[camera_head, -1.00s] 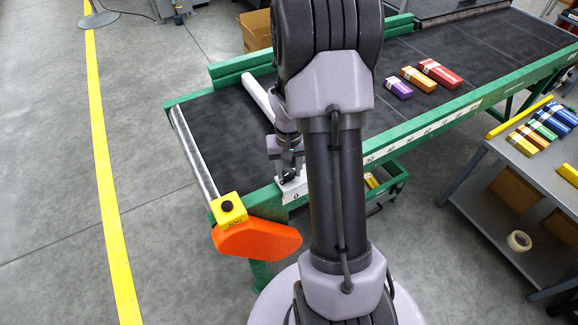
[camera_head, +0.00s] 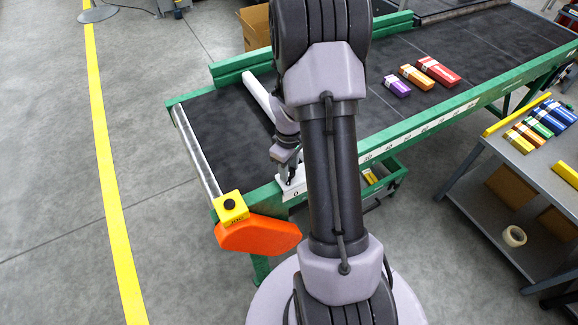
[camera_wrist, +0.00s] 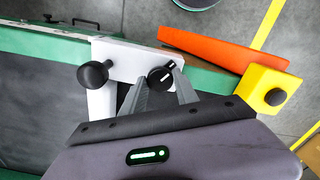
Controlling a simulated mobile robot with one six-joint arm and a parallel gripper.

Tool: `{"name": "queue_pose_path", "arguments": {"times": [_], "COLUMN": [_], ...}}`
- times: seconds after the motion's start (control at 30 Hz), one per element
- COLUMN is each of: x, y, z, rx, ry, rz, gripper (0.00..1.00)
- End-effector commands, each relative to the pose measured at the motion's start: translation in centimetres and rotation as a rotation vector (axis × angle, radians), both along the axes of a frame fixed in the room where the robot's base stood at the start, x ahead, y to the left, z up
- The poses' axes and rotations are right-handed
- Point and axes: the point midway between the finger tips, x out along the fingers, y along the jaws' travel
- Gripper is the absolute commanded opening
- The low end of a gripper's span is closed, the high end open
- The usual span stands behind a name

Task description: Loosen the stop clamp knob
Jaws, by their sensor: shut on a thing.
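A white clamp block (camera_wrist: 122,60) sits on the conveyor's green side rail, and its white end shows in the head view (camera_head: 290,194). It carries a black knob with a white line (camera_wrist: 161,77) and a rounder black knob (camera_wrist: 95,74) to the left. My gripper (camera_wrist: 164,79) is shut on the black knob with the white line, a finger on either side. In the head view my gripper (camera_head: 288,172) reaches down to the block, and the knob is hidden there.
A yellow button box (camera_head: 230,207) and an orange guard (camera_head: 258,235) are close to the block at the conveyor's near end. Purple, orange and red cartons (camera_head: 439,72) lie farther along the belt. A grey table (camera_head: 507,147) with several cartons stands at right.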

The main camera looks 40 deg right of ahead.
Motion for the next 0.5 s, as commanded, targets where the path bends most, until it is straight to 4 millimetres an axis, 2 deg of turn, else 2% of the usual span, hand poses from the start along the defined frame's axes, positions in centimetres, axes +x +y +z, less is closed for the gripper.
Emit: {"name": "queue_pose_path", "arguments": {"times": [0.5], "x": [0.07], "y": [-0.05], "z": [0.04], "rx": [-0.002], "ry": [-0.001], "rz": [0.076], "gripper": [0.00]}}
